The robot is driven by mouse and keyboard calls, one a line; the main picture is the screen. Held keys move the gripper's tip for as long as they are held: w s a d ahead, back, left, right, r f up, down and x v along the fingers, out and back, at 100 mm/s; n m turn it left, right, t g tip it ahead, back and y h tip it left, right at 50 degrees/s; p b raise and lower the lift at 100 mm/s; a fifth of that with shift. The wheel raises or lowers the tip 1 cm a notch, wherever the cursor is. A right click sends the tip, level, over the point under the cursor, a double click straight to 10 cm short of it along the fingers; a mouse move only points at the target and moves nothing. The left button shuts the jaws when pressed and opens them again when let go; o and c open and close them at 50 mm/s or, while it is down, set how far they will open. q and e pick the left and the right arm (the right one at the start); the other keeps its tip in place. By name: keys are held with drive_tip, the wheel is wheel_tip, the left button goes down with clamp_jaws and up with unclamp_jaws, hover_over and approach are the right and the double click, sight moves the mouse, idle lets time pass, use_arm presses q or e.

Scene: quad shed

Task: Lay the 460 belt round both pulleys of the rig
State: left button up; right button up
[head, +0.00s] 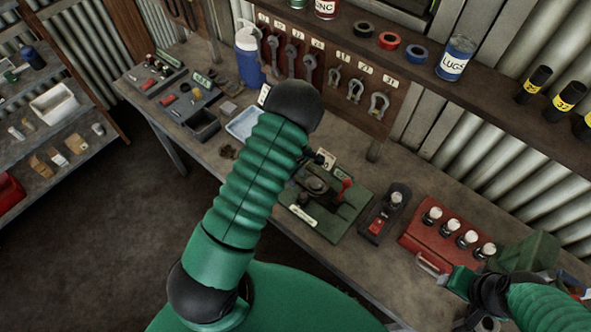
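The rig (352,208) is a green base on the bench, just right of my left forearm. A dark round part, perhaps a pulley, sits on it, with a red part at its right and a pale label in front. I cannot make out both pulleys. My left arm crosses the middle of the view, and only a small dark part of my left gripper (319,157) shows past it, close above the rig's back edge. Its fingers are too hidden to read. No belt can be made out for certain.
A black and red device (384,213) stands right of the rig, then a red case (428,243) with white-topped bottles. Grey trays (202,124) and a blue jug (249,58) are at the left. Tools hang on a board (373,122) behind. The bench front between the rig and edge is clear.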

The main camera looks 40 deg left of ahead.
use_arm(q)
wheel_tip(320, 180, up, 16)
drive_tip(key=a+b, duration=0.1)
drive_tip(key=b, duration=0.2)
drive_tip(key=s+d+f+m+t+b, duration=0.1)
drive_tip(key=s+d+f+m+b, duration=0.3)
drive_tip(key=m, duration=0.4)
drive_tip(key=s+d+f+m+t+b, duration=0.1)
drive_tip(key=s+d+f+m+b, duration=0.3)
drive_tip(key=s+d+m+b, duration=0.3)
drive_tip(key=shift+s+d+f+m+t, duration=0.35)
drive_tip(key=shift+s+d+m, duration=0.5)
drive_tip(key=shift+m, duration=0.25)
drive_tip(key=shift+d, duration=0.1)
